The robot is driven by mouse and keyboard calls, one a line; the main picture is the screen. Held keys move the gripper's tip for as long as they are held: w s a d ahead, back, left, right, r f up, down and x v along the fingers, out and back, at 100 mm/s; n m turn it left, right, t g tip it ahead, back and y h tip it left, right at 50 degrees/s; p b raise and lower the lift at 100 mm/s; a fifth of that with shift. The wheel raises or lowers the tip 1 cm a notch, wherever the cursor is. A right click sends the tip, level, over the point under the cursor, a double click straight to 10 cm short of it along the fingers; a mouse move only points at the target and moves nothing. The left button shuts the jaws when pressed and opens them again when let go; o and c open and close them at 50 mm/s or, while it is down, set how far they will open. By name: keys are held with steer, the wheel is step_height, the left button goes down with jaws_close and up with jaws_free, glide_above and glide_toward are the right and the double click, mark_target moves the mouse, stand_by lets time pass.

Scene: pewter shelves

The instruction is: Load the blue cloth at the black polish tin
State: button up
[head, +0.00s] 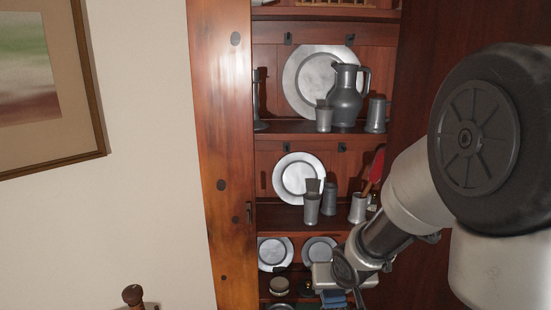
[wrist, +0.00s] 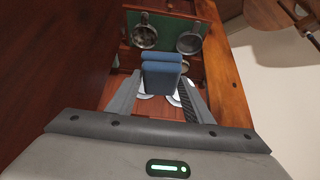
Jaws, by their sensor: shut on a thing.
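My gripper (head: 333,288) is at the lower shelf of the cupboard, reaching in from the right. It is shut on the blue cloth (head: 334,299), a folded blue piece that hangs below the jaws. In the wrist view the cloth (wrist: 162,72) sits between the two fingers of my gripper (wrist: 160,88). A small dark round tin, likely the black polish tin (head: 305,288), is on the lower shelf just left of my gripper. Whether the cloth touches it cannot be told. I cannot pick the tin out in the wrist view.
A tan-topped tin (head: 279,286) stands left of the dark one. Two small plates (head: 272,252) lean behind. Pewter cups (head: 312,209) and a jug (head: 345,97) stand on the shelves above. The wooden door frame (head: 228,150) bounds the left side.

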steer(key=r, duration=0.1)
steer(key=r+p, duration=0.1)
steer(key=shift+s+r, duration=0.25)
steer(key=shift+r, duration=0.05)
steer(key=w+a+f+b, duration=0.4)
steer(key=w+f+b, duration=0.2)
steer(key=w+f, duration=0.3)
steer(key=w+a+f+b, duration=0.4)
steer(key=w+f+b, duration=0.2)
steer(key=w+f, duration=0.3)
steer(key=w+a+f+b, duration=0.4)
steer(key=w+f+b, duration=0.2)
steer(key=w, duration=0.8)
step_height(320, 180, down, 3)
steer(key=shift+a+r+b, duration=0.1)
steer(key=shift+b, duration=0.3)
steer(key=shift+w+a+f+b, duration=0.1)
steer(key=shift+w+f+b, duration=0.25)
steer(key=shift+f, duration=0.2)
steer(key=shift+f+b, duration=0.4)
steer(key=shift+f, duration=0.9)
steer(key=shift+f+b, duration=0.6)
steer(key=shift+b, duration=0.1)
steer(key=shift+r+p, duration=1.45)
steer(key=shift+r, duration=2.1)
